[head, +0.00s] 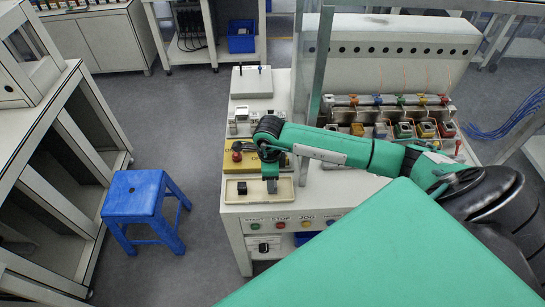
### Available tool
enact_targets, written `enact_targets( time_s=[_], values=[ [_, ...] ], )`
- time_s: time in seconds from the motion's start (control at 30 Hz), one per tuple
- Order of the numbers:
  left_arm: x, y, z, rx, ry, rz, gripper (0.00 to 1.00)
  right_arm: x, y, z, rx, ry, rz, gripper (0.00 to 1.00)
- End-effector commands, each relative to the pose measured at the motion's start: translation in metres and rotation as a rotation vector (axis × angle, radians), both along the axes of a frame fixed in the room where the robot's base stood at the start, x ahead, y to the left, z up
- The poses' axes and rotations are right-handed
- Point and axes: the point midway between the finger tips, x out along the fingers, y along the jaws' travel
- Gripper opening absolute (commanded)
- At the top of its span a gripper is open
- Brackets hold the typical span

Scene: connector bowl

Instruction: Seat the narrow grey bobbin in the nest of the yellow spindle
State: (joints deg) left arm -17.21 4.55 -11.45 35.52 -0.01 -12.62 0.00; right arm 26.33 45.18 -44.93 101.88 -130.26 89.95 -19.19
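My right gripper (271,186) hangs pointing down over the right part of a shallow cream tray (258,197) at the table's front left corner. Whether it is open or holds something is too small to tell. A small dark block (241,188) stands in the tray, left of the gripper. I cannot make out the narrow grey bobbin for certain. A row of coloured spindle tops stands along the machine at the right; the yellow-orange one (422,99) is second from the right. My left gripper is not in view.
White fixtures (252,83) stand farther back. Several coloured buttons (280,226) line the front panel. A blue stool (138,194) stands on the floor at left.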

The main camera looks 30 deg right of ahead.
Motion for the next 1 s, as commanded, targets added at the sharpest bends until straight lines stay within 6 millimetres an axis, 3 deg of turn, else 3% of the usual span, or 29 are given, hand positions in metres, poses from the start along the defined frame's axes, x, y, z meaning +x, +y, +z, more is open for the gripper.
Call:
enact_targets(
  time_s=[0.17, 0.5, 0.8, 1.0],
  values=[
    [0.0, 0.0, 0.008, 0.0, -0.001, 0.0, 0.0, 0.0, -0.001, -0.009, 0.0, 0.002, 0.0, 0.53],
    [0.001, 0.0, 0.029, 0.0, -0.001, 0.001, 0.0, 0.002, -0.007, -0.051, 0.002, 0.001, -0.001, 0.53],
    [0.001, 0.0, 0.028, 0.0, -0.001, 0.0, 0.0, 0.002, -0.007, -0.056, 0.001, -0.001, 0.001, 0.53],
    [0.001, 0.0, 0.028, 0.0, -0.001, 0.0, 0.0, 0.002, -0.007, -0.056, 0.001, -0.001, 0.0, 0.13]
  ],
)
